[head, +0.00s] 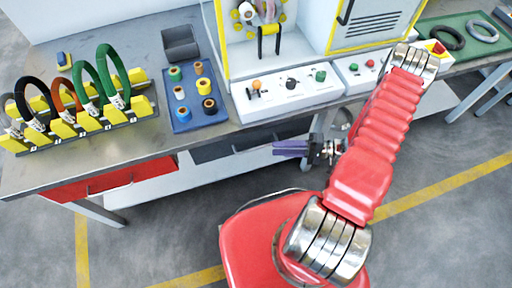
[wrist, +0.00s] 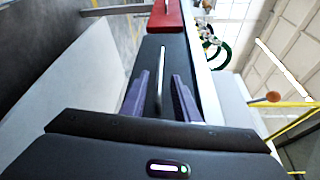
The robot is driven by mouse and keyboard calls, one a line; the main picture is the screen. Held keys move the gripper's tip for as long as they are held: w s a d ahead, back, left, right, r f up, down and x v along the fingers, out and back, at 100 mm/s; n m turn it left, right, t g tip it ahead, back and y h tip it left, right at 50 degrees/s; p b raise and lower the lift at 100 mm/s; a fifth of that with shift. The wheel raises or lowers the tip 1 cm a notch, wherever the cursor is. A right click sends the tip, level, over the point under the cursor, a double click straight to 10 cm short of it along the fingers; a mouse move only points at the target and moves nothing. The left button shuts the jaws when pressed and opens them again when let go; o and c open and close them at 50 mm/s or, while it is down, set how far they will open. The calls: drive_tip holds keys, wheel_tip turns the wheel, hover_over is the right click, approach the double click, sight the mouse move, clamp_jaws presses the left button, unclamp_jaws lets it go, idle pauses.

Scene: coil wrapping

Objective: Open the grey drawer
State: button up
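The grey drawer (head: 212,151) is under the bench top, right of the red drawer, and looks shut. In the wrist view its dark front (wrist: 174,62) fills the middle, with a thin silver bar handle (wrist: 159,75) on it. My gripper (head: 276,148) is in front of the bench, its purple fingers pointing left toward the drawer. In the wrist view my gripper (wrist: 160,98) is open, with one finger on each side of the handle in the picture. The handle appears ahead of the fingers; I cannot tell how far, and no contact shows.
The red drawer (head: 75,187) is at the left under the bench top (head: 150,130). Above stand a coil rack (head: 85,132), a blue tray (head: 183,120) of spools, a grey bin (head: 180,43) and a control box (head: 290,96). The floor before the bench is clear.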

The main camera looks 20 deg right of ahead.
sight(256, 148)
drive_tip(key=x, duration=0.9)
drive_tip(key=shift+s, duration=0.1)
clamp_jaws()
drive_tip(key=shift+a, duration=0.1)
idle(0.5)
